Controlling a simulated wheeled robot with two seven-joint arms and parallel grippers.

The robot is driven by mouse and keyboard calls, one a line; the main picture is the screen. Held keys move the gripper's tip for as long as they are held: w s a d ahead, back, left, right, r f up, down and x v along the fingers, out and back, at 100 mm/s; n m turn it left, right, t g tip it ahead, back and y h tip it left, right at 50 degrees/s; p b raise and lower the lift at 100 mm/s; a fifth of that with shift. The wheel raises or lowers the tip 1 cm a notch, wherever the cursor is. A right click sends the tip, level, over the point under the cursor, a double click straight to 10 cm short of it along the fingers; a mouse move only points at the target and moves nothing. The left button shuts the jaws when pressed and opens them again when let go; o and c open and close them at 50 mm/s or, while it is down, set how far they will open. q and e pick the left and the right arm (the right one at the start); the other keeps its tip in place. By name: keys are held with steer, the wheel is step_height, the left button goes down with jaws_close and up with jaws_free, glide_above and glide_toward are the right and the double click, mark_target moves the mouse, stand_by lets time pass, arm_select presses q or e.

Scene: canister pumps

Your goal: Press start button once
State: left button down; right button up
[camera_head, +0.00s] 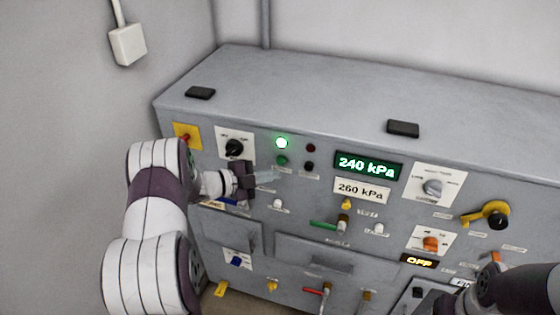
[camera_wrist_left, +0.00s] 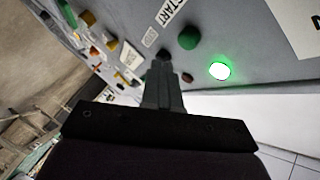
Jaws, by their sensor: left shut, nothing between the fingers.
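The green start button (camera_head: 281,160) sits on the grey control panel just below a lit green lamp (camera_head: 281,143). In the left wrist view the green button (camera_wrist_left: 189,37) is next to a label reading START (camera_wrist_left: 168,12), and the lit lamp (camera_wrist_left: 220,70) is to its right. My left gripper (camera_head: 268,178) is shut and empty, just below and left of the button in the head view. In the left wrist view its fingertips (camera_wrist_left: 168,76) appear below the button; contact does not show. My right arm enters at bottom right, its gripper (camera_head: 428,302) dark and partly cut off.
A black button (camera_head: 308,166) and a dark red lamp (camera_head: 310,148) sit right of the start button. A black rotary knob (camera_head: 234,147) is to the left. Displays read 240 kPa (camera_head: 367,166) and 260 kPa (camera_head: 361,190). Valves and levers project from the lower panel.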

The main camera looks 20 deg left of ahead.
arm_select(q)
steer(key=shift+s+p, duration=0.35)
steer(key=shift+s, duration=1.3)
